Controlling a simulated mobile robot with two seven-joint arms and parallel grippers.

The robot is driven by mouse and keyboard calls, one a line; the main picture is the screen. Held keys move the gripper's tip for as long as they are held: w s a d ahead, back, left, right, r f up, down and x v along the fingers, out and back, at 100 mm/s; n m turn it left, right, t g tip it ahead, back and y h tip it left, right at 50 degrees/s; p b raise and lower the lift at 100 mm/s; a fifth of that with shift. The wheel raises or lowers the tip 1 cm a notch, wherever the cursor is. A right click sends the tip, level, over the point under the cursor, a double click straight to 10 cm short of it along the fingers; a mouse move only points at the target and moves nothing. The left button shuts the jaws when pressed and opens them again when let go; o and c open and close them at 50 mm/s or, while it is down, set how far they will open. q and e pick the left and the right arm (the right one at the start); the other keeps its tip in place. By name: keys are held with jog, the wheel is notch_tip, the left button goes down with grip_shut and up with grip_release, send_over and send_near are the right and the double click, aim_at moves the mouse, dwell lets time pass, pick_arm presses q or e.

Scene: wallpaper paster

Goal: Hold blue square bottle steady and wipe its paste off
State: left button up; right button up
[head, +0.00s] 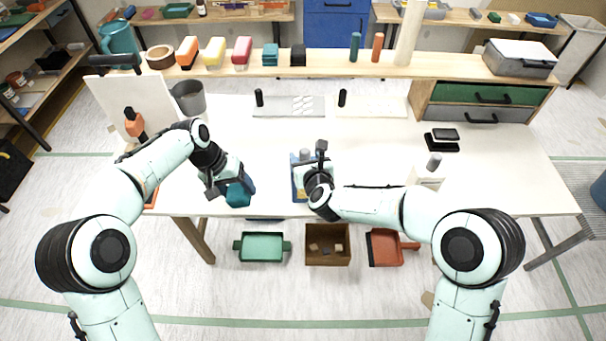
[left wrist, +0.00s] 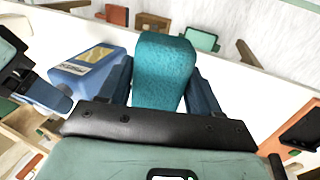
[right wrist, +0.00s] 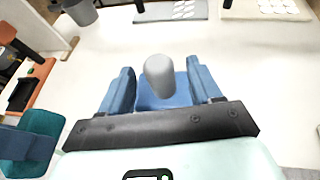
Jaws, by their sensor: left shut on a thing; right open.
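The blue square bottle (head: 296,178) stands upright near the front edge of the table, with a grey cap (right wrist: 158,78) on top. The sponge also shows in the head view (head: 238,197).
The white table (head: 400,150) is largely clear in the middle. A white bottle (head: 427,175) stands to the right, and a grey cup (head: 188,97) at the back left. A green tray (head: 262,247), a brown box (head: 328,257) and a red dustpan (head: 385,250) lie below the front edge.

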pick_arm(q)
jog(key=shift+w+r+p, duration=0.3)
jog(key=shift+r+p, duration=0.15)
jog(key=shift+r, duration=0.4)
jog(key=shift+w+r+p, duration=0.3)
jog(key=shift+r+p, duration=0.1)
jog(key=shift+r, duration=0.45)
pick_arm(e)
jog(key=shift+x, duration=1.95)
grip_shut()
grip_release()
pick_arm(q)
jog(key=shift+f, duration=0.1)
pick_arm(e)
jog(key=shift+s, duration=0.1)
